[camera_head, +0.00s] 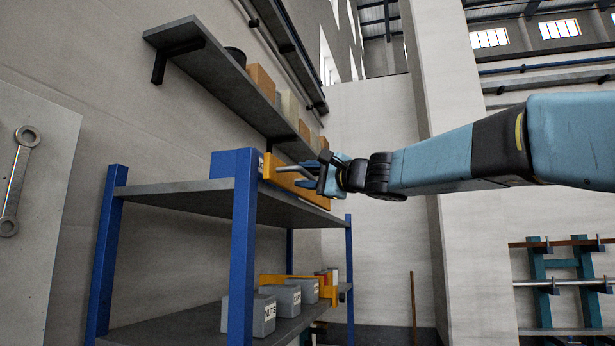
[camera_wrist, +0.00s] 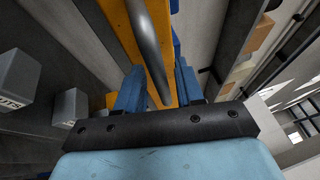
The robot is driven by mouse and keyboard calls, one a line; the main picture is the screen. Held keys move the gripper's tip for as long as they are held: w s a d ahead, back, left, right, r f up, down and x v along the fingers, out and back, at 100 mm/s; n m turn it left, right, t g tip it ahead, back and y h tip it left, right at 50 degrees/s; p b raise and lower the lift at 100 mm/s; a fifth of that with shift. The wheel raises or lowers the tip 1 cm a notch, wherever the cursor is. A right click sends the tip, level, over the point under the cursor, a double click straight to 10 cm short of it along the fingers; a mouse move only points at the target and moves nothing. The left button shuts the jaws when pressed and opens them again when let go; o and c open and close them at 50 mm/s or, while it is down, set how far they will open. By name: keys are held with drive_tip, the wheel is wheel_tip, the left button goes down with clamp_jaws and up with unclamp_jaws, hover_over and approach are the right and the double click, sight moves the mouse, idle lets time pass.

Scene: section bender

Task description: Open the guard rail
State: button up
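The upper guard rail, an orange bar, (camera_head: 316,199) runs along the front edge of the blue-posted rack's top shelf; in the wrist view (camera_wrist: 120,28) it lies behind a grey round handle (camera_wrist: 146,38). The handle also shows in the head view (camera_head: 290,169), in front of the rail. My gripper (camera_head: 312,171) is at the handle, partly hiding the rail. In the wrist view its blue fingers (camera_wrist: 160,92) stand apart, with the handle's end between them and orange showing in the gaps. I cannot tell whether either finger touches the handle.
A lower orange rail (camera_head: 330,291) and grey labelled boxes (camera_head: 264,315) are on the shelf below. A blue rack post (camera_head: 242,250) stands left of my gripper. A wall shelf (camera_head: 222,68) with boxes hangs above. Open space lies right of the rack.

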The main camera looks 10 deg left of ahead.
clamp_jaws()
drive_tip(key=shift+w+f, duration=0.1)
idle(0.4)
